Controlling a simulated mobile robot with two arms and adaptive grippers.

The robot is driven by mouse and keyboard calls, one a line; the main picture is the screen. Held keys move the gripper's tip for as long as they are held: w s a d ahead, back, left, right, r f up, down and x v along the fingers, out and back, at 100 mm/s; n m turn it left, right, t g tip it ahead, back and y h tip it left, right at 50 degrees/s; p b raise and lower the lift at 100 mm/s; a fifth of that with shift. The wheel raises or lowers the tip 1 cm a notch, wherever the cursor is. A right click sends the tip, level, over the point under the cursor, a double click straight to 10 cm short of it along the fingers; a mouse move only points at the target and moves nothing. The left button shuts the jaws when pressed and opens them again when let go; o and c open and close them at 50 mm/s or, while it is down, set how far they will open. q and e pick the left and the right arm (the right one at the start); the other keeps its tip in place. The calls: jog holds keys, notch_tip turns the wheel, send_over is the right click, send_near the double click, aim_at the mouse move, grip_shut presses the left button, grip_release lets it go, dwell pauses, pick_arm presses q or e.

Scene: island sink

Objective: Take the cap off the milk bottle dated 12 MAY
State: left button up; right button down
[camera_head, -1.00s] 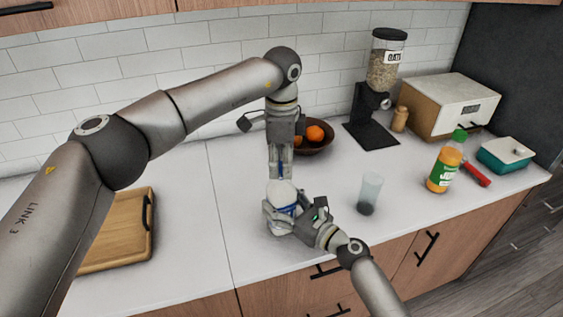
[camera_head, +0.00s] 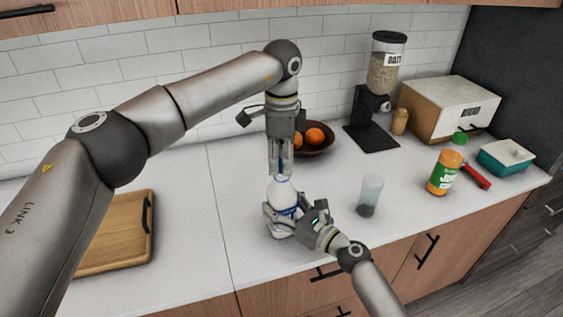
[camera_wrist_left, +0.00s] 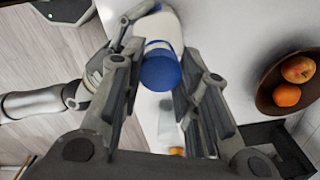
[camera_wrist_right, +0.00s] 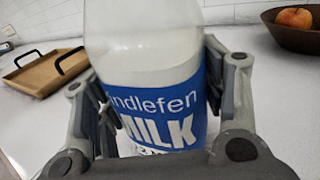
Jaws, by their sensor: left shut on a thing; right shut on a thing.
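The milk bottle (camera_head: 281,194) stands upright on the white counter, with a blue label reading "MILK" in the right wrist view (camera_wrist_right: 158,105). No date can be read. My right gripper (camera_head: 283,217) is shut around its body, one finger on each side. My left gripper (camera_head: 281,171) points down directly above the neck. It is shut on the blue cap (camera_wrist_left: 160,70), which shows between its fingers in the left wrist view. In the head view the fingers mostly hide the cap; I cannot tell whether it clears the neck.
A clear cup (camera_head: 370,195) stands right of the bottle. An orange juice bottle (camera_head: 444,174), red object (camera_head: 477,177) and teal container (camera_head: 506,158) are further right. A fruit bowl (camera_head: 320,148) and oats dispenser (camera_head: 384,80) are behind. A wooden board (camera_head: 118,230) lies left; counter between is clear.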

pick_arm(q)
jog(key=shift+r, duration=0.3)
jog(key=shift+r, duration=1.95)
pick_arm(e)
jog(key=shift+c, duration=1.2)
grip_release()
